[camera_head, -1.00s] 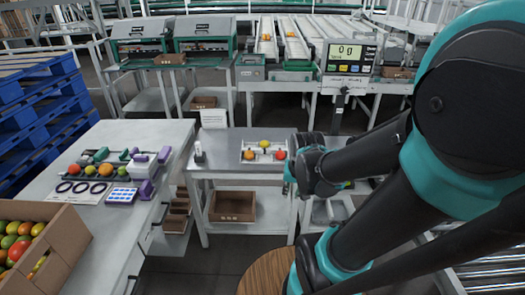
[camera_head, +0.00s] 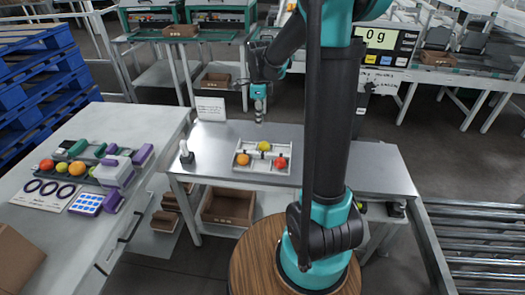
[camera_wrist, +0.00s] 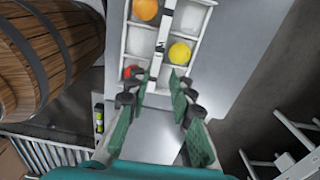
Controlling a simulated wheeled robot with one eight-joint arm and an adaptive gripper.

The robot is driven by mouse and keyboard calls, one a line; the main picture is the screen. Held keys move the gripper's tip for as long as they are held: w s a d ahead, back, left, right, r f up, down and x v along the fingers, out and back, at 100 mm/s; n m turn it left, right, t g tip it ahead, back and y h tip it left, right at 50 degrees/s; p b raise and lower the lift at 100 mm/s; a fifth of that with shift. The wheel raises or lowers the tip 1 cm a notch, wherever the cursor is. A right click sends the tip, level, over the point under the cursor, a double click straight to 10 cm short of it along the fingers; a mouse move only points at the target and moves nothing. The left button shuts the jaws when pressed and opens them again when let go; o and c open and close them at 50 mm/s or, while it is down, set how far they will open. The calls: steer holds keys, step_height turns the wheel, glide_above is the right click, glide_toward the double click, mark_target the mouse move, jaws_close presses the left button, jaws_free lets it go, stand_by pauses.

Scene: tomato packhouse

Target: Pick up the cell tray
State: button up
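The cell tray (camera_head: 262,171) is a white divided tray lying on the grey metal table, holding an orange, a yellow and a red tomato. In the wrist view the tray (camera_wrist: 190,17) fills the upper middle, with a raised bar along its centre and some empty cells. My gripper (camera_head: 259,113) hangs fingers down above the table near its back edge, behind the tray in the picture. In the wrist view my gripper (camera_wrist: 158,92) is open and empty, its fingertips overlapping the tray's near end. The red tomato (camera_wrist: 132,71) shows partly beside the left finger.
A small white device (camera_head: 186,153) stands left of the tray and a sign (camera_head: 211,107) behind it. The tabletop right of the tray is clear. A cardboard box (camera_head: 229,207) sits on the lower shelf. A wooden barrel (camera_wrist: 45,55) shows in the wrist view.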

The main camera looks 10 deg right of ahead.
mark_target(260, 153)
step_height(260, 153, down, 17)
steer(key=shift+w+f, duration=0.1)
steer(key=shift+f, duration=0.1)
stand_by(0.7)
steer(key=shift+f, duration=0.2)
stand_by(0.5)
steer(key=shift+c, duration=0.4)
jaws_close()
